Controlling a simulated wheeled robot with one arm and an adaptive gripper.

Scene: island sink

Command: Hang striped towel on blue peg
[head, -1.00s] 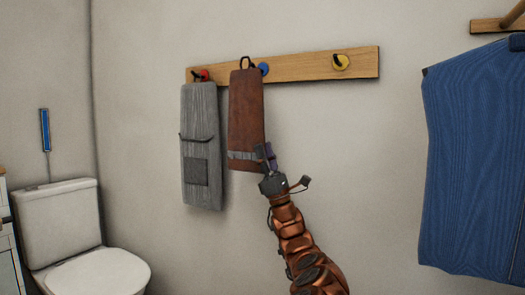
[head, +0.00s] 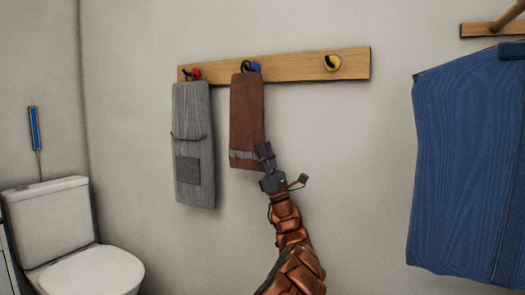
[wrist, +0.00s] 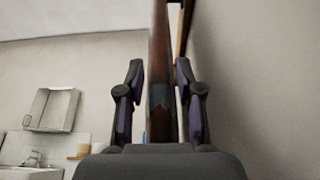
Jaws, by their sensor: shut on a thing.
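The striped towel (head: 247,115) is brown with a grey band near its lower edge. It hangs upright in front of the wooden rail, its dark loop (head: 246,66) at the blue peg (head: 256,67). I cannot tell whether the loop is around the peg or just in front of it. My gripper (head: 265,154) is shut on the towel's lower right part. In the wrist view the towel (wrist: 160,60) shows edge-on between the two fingers.
The wooden rail (head: 295,68) also has a red peg (head: 194,74) holding a grey towel (head: 193,140), close on the left, and a free yellow peg (head: 332,63). A blue cloth (head: 465,160) hangs at the right. A toilet (head: 75,240) stands lower left.

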